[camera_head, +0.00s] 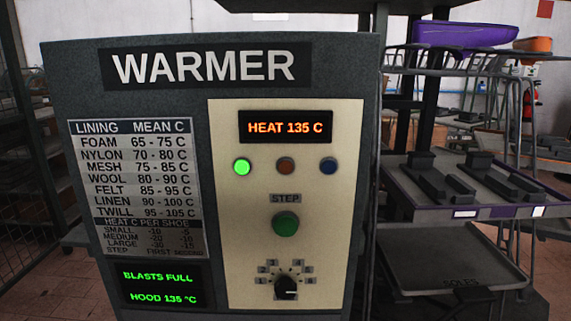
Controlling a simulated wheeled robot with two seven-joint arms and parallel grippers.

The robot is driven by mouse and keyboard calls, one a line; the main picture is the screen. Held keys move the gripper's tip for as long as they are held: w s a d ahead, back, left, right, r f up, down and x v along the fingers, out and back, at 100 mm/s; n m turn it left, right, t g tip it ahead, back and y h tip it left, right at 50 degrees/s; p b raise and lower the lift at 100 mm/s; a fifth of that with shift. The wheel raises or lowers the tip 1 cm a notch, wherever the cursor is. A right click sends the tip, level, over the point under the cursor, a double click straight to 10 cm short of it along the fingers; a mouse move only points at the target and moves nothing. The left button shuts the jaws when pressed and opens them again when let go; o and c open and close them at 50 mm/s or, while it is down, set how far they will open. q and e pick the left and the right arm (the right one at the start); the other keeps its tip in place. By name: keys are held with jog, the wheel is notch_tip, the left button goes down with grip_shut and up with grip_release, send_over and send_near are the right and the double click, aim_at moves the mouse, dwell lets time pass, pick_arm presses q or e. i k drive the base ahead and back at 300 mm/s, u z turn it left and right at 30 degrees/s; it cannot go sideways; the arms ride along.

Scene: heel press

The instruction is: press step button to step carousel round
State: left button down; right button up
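The warmer cabinet (85,80) fills the left and middle of the head view. On its cream panel (345,200) the green round step button (285,224) sits under a STEP label. Below it is a black rotary knob (286,288) with small marked positions around it. The orange display (287,127) reads HEAT 135 C. The left of three lamps (241,166) is lit green; the amber and blue ones look unlit. A lower green display (160,286) reads BLASTS FULL and HOOD 135 °C. The carousel cannot be made out. Neither of my grippers is in view.
A lining chart (137,187) is on the cabinet's left face. To the right stands a rack with a purple-edged tray (500,190) holding dark blocks, a lower grey tray (455,270) and a purple object (465,34) on top. The space before the panel is clear.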

aim_at(284, 226)
jog(key=u, duration=1.4)
jog(key=k, duration=0.8)
jog(key=z, duration=1.3)
jog(key=i, duration=0.5)
jog(key=z, duration=0.05)
